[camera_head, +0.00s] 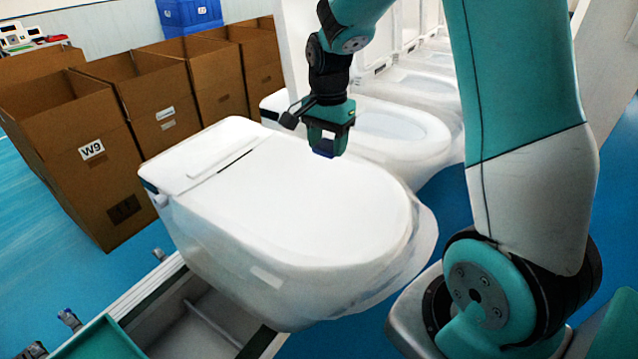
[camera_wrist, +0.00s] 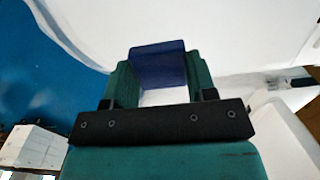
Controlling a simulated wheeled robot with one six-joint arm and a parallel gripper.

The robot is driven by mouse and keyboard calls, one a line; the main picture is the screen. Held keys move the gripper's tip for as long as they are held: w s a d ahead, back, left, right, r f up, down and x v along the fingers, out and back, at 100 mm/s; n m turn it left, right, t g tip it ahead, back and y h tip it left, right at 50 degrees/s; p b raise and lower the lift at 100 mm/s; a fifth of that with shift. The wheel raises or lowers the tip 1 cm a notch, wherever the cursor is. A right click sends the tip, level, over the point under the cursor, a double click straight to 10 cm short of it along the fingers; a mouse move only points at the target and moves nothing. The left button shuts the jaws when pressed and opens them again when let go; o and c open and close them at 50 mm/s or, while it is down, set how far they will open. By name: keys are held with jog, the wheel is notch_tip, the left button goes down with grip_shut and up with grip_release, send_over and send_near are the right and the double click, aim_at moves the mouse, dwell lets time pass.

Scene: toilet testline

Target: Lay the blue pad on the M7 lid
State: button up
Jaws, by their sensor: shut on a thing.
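The blue pad (camera_wrist: 158,65) is between the two fingers of my gripper (camera_wrist: 158,78) in the wrist view. My gripper (camera_head: 328,140) is shut on it, and a small dark blue part of the pad (camera_head: 324,150) shows at the fingertips in the head view. The gripper points down over the right rear part of a closed white toilet lid (camera_head: 300,200). The pad appears above the lid; I cannot tell the exact gap. No M7 label is readable on this toilet.
Open cardboard boxes stand at the left, one marked W9 (camera_head: 92,149). A second toilet with an open seat (camera_head: 400,130) stands just behind, with more beyond it. A blue crate (camera_head: 188,14) is at the back. A green tray (camera_head: 100,340) lies at the lower left.

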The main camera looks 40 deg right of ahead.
aim_at(326, 200)
notch_tip(326, 200, down, 13)
jog(key=p, duration=0.3)
jog(key=shift+f, duration=0.15)
jog(key=shift+f, duration=0.1)
jog(key=o, duration=0.8)
jog(key=shift+o, duration=0.4)
